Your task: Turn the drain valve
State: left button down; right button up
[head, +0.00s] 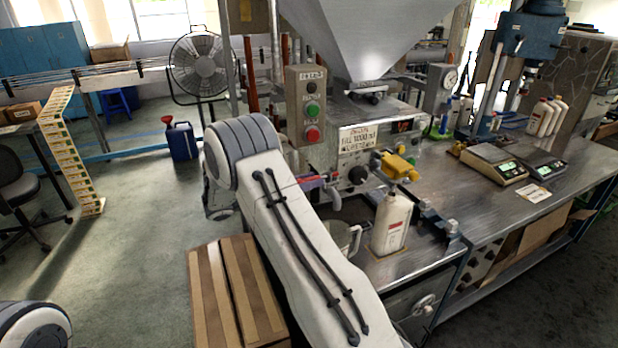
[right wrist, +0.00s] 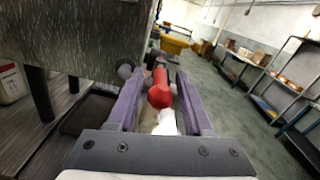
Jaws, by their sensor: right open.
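The drain valve's red handle (right wrist: 160,88) shows in the right wrist view, end-on, with a dark fitting beside it on the machine. My right gripper (right wrist: 160,78) is open, with one purple finger on each side of the red handle; I cannot tell whether either finger touches it. In the head view my right gripper (head: 319,184) shows as a small purple piece by the machine's front, mostly hidden behind my own arm. A bit of red (head: 336,176) shows next to it. My left gripper is out of view.
The filling machine (head: 357,140) carries a yellow fitting (head: 397,166) on its front. A white bottle (head: 391,224) and a metal pot (head: 345,236) stand below it. Open floor is at left.

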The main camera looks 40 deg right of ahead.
jog(key=shift+d, duration=0.15)
grip_shut()
dwell(1.4)
